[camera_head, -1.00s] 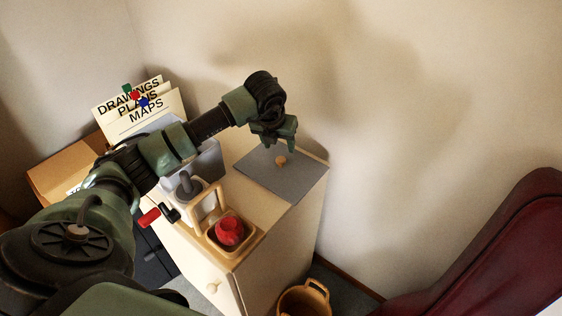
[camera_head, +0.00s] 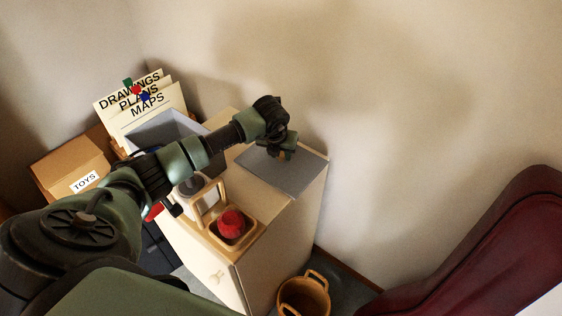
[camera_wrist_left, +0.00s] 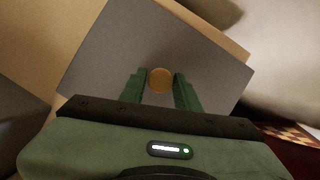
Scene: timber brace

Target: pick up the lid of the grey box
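The lid (camera_head: 290,174) is a flat grey square plate with a small round wooden knob. It lies on the top of the cream cabinet, and its corner reaches near the cabinet's right edge. My left gripper (camera_head: 283,153) is right over the knob. In the left wrist view the knob (camera_wrist_left: 160,80) shows between the two green fingers (camera_wrist_left: 160,88), with narrow gaps at its sides; the fingers look open. I cannot tell how deep they reach around it. The grey box (camera_head: 168,128) stands open behind my left arm, partly hidden. My right gripper is not in view.
On the cabinet (camera_head: 267,225), a wooden-handled tray holds a red object (camera_head: 231,223). Behind stand paper folders (camera_head: 150,105) and a cardboard toys box (camera_head: 72,165). A basket (camera_head: 303,295) is on the floor, a dark red chair (camera_head: 480,250) at right. The wall is close behind.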

